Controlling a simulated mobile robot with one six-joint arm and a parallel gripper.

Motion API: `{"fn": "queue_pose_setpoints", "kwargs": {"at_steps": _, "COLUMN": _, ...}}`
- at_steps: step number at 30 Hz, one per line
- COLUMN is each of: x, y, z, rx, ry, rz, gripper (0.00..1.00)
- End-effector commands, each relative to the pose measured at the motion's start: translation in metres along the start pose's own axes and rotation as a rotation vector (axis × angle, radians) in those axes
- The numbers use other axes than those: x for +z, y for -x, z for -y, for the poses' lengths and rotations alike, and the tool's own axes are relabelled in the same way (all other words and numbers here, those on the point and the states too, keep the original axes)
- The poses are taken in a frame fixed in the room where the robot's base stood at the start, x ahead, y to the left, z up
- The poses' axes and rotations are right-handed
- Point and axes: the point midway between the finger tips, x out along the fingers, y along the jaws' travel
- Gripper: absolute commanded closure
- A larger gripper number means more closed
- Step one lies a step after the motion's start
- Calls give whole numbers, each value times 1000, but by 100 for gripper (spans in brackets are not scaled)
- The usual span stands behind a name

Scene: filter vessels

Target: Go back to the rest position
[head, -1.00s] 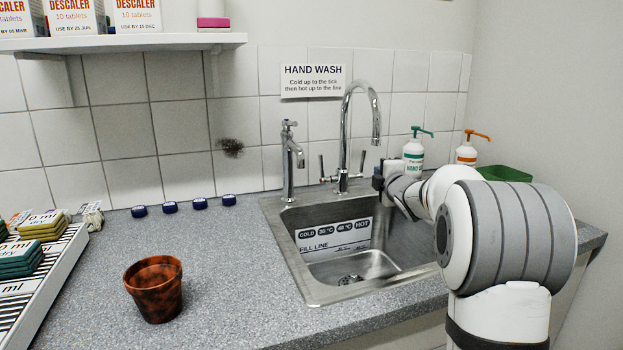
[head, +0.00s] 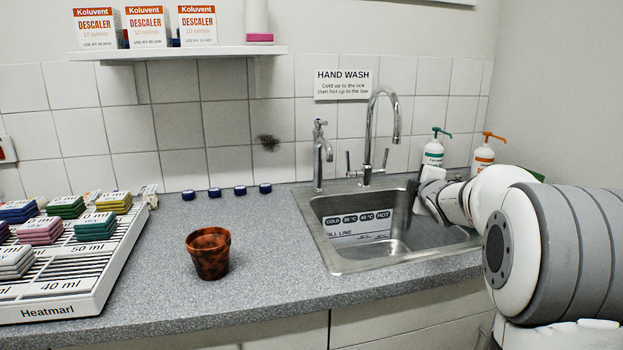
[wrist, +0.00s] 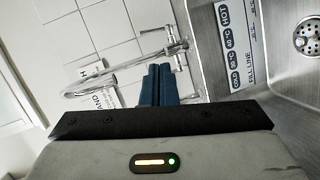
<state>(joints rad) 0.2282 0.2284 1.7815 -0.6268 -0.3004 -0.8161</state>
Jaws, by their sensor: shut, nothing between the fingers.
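My gripper (wrist: 158,85) shows in the wrist view with its two dark blue fingers together and nothing between them. In the head view my arm reaches in from the right, and its end is over the right side of the steel sink (head: 345,262), partly hidden by my own arm links. The wrist view shows the tall curved tap (wrist: 95,85) beyond the fingertips and the sink (wrist: 285,75) at the upper right. I cannot tell the exact gap between the fingers and the tap.
A brown pot (head: 208,254) stands on the grey counter (head: 270,290). A white rack (head: 70,308) with coloured pads is at the left. Several blue caps (head: 227,192) lie by the wall. Green-topped (head: 433,152) and orange-topped (head: 484,155) pump bottles stand behind my arm. A shelf (head: 190,52) holds descaler boxes.

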Motion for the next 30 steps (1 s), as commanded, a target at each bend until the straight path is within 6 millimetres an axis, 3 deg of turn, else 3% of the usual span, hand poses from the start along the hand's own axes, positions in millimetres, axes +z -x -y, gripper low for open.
{"fn": "queue_pose_setpoints", "kwargs": {"at_steps": 1, "x": -5, "y": 12, "z": -8, "rx": -23, "ry": -40, "rz": 19, "gripper": 100}}
{"fn": "queue_pose_setpoints", "kwargs": {"at_steps": 8, "x": -14, "y": 74, "z": -3, "rx": -173, "ry": -283, "rz": 155, "gripper": 100}}
{"fn": "queue_pose_setpoints", "kwargs": {"at_steps": 11, "x": -22, "y": 120, "z": 5, "rx": -275, "ry": -437, "rz": 241, "gripper": 100}}
{"fn": "queue_pose_setpoints", "kwargs": {"at_steps": 18, "x": -47, "y": 282, "z": 50, "rx": -580, "ry": -891, "rz": 588, "gripper": 100}}
{"fn": "queue_pose_setpoints", "kwargs": {"at_steps": 21, "x": -57, "y": 340, "z": 72, "rx": -683, "ry": -1023, "rz": 725, "gripper": 100}}
{"fn": "queue_pose_setpoints", "kwargs": {"at_steps": 24, "x": -65, "y": 383, "z": 87, "rx": -758, "ry": -1111, "rz": 831, "gripper": 100}}
{"fn": "queue_pose_setpoints", "kwargs": {"at_steps": 27, "x": -73, "y": 409, "z": 98, "rx": -803, "ry": -1157, "rz": 897, "gripper": 100}}
{"fn": "queue_pose_setpoints", "kwargs": {"at_steps": 30, "x": -78, "y": 420, "z": 105, "rx": -824, "ry": -1171, "rz": 924, "gripper": 100}}
